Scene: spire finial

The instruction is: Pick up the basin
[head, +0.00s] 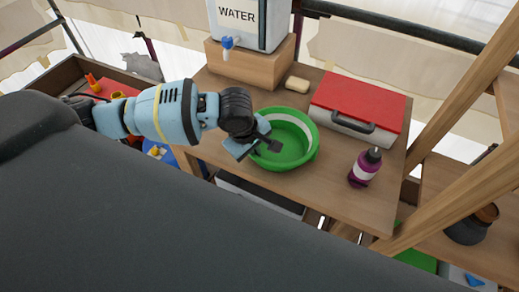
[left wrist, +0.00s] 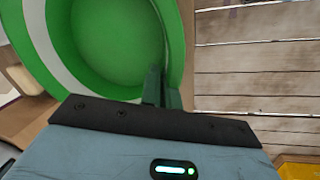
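The green basin (head: 296,155), round with a pale band inside, is at the front left of the wooden table. It looks empty apart from the gripper part reaching over it. My left gripper (head: 262,146) is at the basin's left rim, with one finger inside and one outside. In the left wrist view the fingers (left wrist: 163,88) are close together on the wall of the basin (left wrist: 115,40), which fills the upper left. They look shut on the rim. I cannot tell whether the basin's underside touches the table. My right gripper is not in view.
The table (head: 335,195) also holds a red-lidded box (head: 360,97), a purple bottle (head: 365,167), a soap bar (head: 297,84) and a water container (head: 245,22) on a wooden block (head: 245,64). A slanting wooden beam (head: 450,145) stands at the right.

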